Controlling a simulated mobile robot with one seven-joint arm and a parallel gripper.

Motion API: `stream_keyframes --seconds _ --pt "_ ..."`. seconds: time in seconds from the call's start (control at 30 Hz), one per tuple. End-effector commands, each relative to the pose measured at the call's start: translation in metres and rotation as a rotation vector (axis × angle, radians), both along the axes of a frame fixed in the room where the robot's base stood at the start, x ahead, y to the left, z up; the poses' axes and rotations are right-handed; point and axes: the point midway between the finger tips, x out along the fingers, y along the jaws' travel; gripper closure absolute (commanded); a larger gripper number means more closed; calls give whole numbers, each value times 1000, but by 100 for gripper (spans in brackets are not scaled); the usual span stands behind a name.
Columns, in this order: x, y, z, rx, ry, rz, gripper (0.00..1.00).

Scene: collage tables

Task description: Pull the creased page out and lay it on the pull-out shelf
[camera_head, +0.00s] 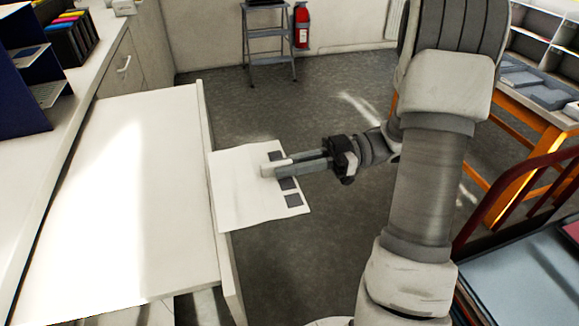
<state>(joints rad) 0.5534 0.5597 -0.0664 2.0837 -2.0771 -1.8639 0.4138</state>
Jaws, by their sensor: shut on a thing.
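A white page (240,187) with several dark squares along its right side hangs in the air at the right edge of the pull-out shelf (80,215). My gripper (268,171) is shut on the page, reaching in from the right with its fingers pointing left. The fingers cover part of the page and its squares. The page's left edge meets or overlaps the shelf's raised right edge; I cannot tell whether they touch. No clear crease shows on the page. The shelf is white, wide and bare, with a bright patch of light across it.
A counter with a dark blue rack (25,80) and colored cartridges (68,35) runs along the left. A step stool (268,45) and a red fire extinguisher (301,27) stand at the back. An orange-framed table (520,170) and a red-railed cart (510,195) are at right.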

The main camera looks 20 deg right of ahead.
Motion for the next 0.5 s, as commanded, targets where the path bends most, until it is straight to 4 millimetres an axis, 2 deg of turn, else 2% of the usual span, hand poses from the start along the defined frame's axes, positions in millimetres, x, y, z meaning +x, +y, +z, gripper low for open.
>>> stream_keyframes --seconds 0.5 --pt "2 56 -10 -1 -3 1 100"
